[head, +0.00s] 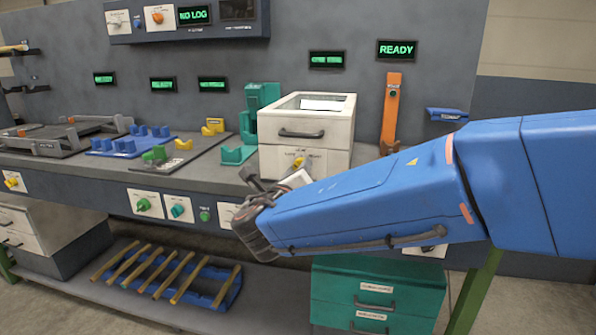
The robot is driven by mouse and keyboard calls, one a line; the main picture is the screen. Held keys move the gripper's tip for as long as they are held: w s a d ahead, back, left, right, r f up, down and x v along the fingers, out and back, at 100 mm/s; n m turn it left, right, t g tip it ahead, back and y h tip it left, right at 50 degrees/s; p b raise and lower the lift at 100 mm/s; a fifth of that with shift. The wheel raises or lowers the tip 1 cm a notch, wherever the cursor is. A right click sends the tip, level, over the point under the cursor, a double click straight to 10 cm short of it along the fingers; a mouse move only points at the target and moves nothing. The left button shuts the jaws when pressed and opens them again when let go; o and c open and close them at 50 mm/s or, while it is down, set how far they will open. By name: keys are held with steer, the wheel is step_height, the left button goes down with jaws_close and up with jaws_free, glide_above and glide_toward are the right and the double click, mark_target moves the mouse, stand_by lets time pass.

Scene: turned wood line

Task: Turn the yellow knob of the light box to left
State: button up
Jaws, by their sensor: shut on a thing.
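The white light box (280,161) stands on the bench, with a dark handle on its upper front and an open top. Its small yellow knob (298,163) sits low on the front face, just above my gripper and partly hidden by it. My gripper (275,184) is at the front of the box, shut on the yellow knob. The fingertips are mostly hidden by the gripper's own body, and the knob's exact angle cannot be made out.
A teal fixture (249,115) stands left of the box, and an orange upright (391,110) stands behind it to the right. Green and teal knobs (143,204) line the bench front. A lower shelf holds a blue rack (221,277) of wooden rods. Teal drawers (375,275) stand under my arm.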

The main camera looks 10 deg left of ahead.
stand_by(0.6)
steer(key=o, duration=1)
steer(key=shift+o, duration=0.2)
steer(key=shift+s, duration=0.1)
steer(key=s+a, duration=0.1)
steer(key=s, duration=1.6)
steer(key=shift+a, duration=0.2)
